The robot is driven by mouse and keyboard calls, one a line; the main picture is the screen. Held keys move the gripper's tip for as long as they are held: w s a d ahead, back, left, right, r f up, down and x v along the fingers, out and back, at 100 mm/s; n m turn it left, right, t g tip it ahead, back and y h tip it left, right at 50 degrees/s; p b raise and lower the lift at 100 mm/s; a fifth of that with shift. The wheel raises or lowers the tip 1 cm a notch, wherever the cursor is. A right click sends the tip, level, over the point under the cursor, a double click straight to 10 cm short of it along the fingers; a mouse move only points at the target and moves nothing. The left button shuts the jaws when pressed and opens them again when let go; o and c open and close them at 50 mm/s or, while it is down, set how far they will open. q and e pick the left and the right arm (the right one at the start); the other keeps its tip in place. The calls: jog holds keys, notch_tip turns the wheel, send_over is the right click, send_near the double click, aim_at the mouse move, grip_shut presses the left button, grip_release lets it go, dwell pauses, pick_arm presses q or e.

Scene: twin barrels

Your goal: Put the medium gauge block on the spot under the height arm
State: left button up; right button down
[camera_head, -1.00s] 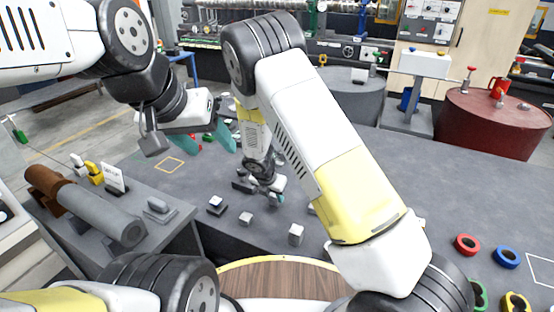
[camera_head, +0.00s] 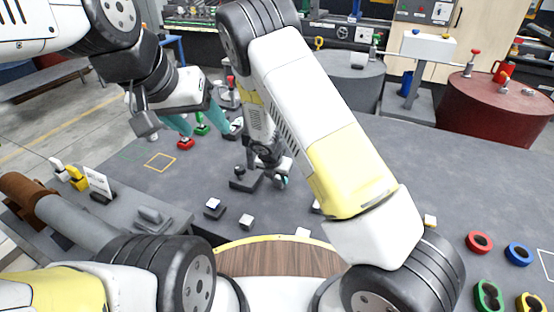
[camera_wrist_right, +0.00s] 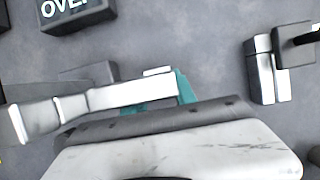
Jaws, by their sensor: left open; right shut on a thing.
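My right gripper (camera_head: 280,178) is low over the bench beside a dark-based stand (camera_head: 243,180). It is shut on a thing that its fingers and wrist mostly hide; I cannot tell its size. In the right wrist view a pale bar (camera_wrist_right: 110,96) reaches to the teal fingertip (camera_wrist_right: 187,90); I cannot tell whether it is the height arm. Small blocks stand on the bench in front of the gripper: one dark with a pale top (camera_head: 214,208), one pale grey (camera_head: 246,222). My left gripper (camera_head: 203,120) is open, its teal fingers apart, over the back left of the bench.
Red (camera_head: 185,143) and green (camera_head: 201,129) pieces stand near my left gripper, behind a yellow outlined square (camera_head: 160,162). A dark block lettered "OVE" (camera_wrist_right: 75,14) shows in the right wrist view. Coloured rings, including a red one (camera_head: 479,243), lie at right.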

jog(key=shift+f, duration=0.2)
jog(key=c, duration=1)
grip_release()
jog(key=shift+f, duration=0.15)
